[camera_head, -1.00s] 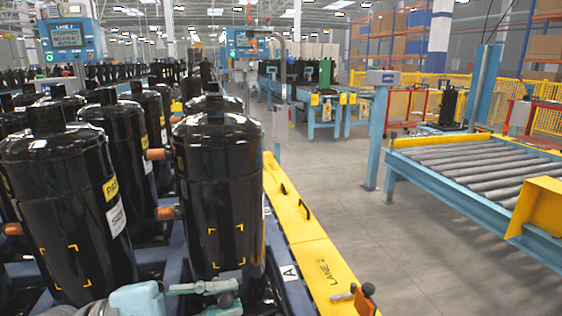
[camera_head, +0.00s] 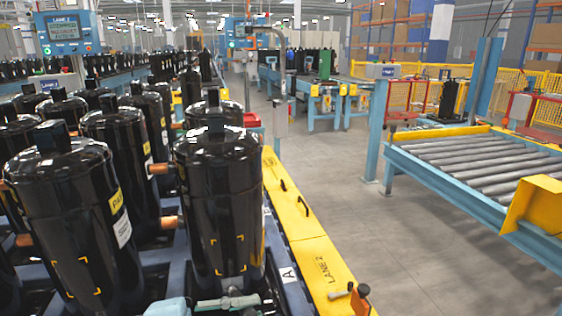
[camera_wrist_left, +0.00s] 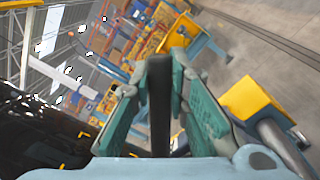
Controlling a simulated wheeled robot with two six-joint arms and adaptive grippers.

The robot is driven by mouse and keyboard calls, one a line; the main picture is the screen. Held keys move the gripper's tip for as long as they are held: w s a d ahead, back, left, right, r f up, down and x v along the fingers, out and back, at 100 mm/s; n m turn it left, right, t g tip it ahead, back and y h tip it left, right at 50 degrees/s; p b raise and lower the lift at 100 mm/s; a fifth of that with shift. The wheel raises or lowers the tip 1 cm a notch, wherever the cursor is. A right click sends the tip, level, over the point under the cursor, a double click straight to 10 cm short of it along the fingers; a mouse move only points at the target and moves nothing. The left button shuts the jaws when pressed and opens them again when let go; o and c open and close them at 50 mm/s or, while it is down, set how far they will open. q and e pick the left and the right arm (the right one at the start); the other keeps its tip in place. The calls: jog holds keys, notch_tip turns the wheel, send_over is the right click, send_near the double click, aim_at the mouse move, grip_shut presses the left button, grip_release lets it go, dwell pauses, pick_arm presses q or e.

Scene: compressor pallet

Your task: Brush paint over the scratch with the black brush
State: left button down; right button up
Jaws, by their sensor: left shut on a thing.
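Two black compressors stand at the front of the pallet in the head view: the right one (camera_head: 220,200) and the left one (camera_head: 75,215). Each has yellow corner marks framing a patch low on its side. I cannot make out a scratch inside the marks. My left gripper (camera_head: 236,302) is at the bottom edge, in front of the right compressor's base, mostly cut off. In the left wrist view, its green fingers (camera_wrist_left: 160,100) are shut on a dark upright bar, the black brush (camera_wrist_left: 159,115). The brush tip is not clear. My right gripper is not in view.
More black compressors (camera_head: 120,150) stand close behind. A yellow rail (camera_head: 315,262) marked LANE 2 runs along the pallet's right side, with an orange-handled part (camera_head: 361,291) near its front end. A roller conveyor (camera_head: 480,165) stands at right. The floor between is clear.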

pick_arm(q)
jog(key=s+a+f+n+t+y, duration=0.25)
jog(key=a+n+t, duration=0.2)
jog(key=a, duration=0.85)
notch_tip(320, 180, up, 13)
jog(key=n+t+y+p, duration=0.4)
jog(key=t+y+p, duration=0.2)
jog(key=p, duration=1.1)
jog(key=shift+s+d, duration=0.2)
jog(key=shift+d, duration=0.05)
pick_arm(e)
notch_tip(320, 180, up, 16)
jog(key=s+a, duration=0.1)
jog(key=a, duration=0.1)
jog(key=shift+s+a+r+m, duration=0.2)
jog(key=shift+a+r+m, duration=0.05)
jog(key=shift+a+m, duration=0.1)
pick_arm(q)
jog(key=shift+f+n, duration=0.1)
jog(key=shift+n, duration=0.15)
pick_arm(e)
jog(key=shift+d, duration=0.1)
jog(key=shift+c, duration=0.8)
